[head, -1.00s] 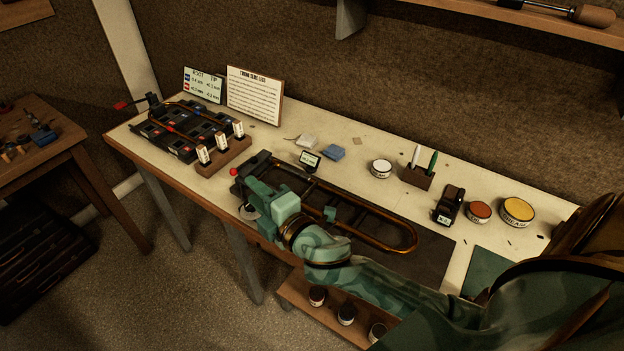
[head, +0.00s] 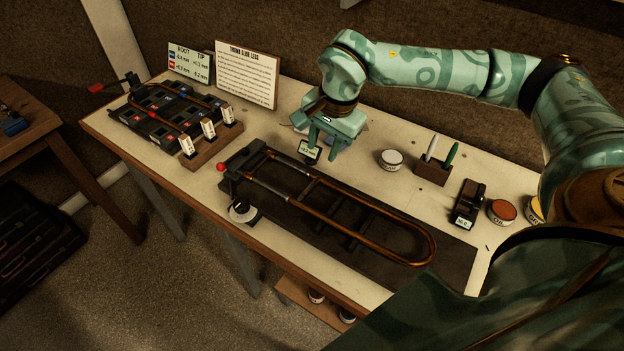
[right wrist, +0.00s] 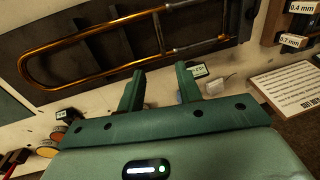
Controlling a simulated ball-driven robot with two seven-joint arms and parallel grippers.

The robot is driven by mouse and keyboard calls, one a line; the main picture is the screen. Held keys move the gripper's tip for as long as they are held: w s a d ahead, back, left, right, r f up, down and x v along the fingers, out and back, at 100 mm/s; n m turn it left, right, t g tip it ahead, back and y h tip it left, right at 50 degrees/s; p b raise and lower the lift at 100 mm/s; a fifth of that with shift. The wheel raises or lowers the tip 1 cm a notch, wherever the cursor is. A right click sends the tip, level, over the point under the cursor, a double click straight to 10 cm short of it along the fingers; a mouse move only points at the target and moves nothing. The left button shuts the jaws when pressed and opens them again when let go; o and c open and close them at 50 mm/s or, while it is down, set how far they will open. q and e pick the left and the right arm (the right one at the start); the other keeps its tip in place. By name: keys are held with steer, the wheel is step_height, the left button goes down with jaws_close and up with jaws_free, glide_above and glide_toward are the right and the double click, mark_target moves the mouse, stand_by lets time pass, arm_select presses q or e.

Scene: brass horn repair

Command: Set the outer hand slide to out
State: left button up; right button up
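The outer hand slide (head: 425,255) is a long brass U-shaped tube lying flat on a dark mat (head: 455,268). Its bow points right in the head view, and silvery tube sections show near the clamp end at left. It also crosses the top of the right wrist view (right wrist: 90,77). My right gripper (head: 322,150) is behind the slide, beside a small display (head: 304,150), apart from the brass tube. In the right wrist view its two fingers (right wrist: 160,72) are spread with nothing between them. My left gripper is not in view.
A red-knobbed clamp (head: 221,167) and round white dial (head: 242,211) stand at the slide's left end. A jar (head: 391,159), pen holder (head: 433,173) and black device (head: 467,206) stand behind it. Labelled blocks (head: 208,130) and a tray (head: 160,115) occupy the left.

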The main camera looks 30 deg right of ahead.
mark_target(311, 186)
steer(key=f, duration=0.4)
steer(key=w+f+b, duration=0.1)
steer(key=f, duration=0.4)
steer(key=w+a+f+b, duration=0.1)
steer(key=f, duration=0.3)
steer(key=shift+w+f, duration=0.15)
steer(key=shift+w, duration=0.1)
jaws_close()
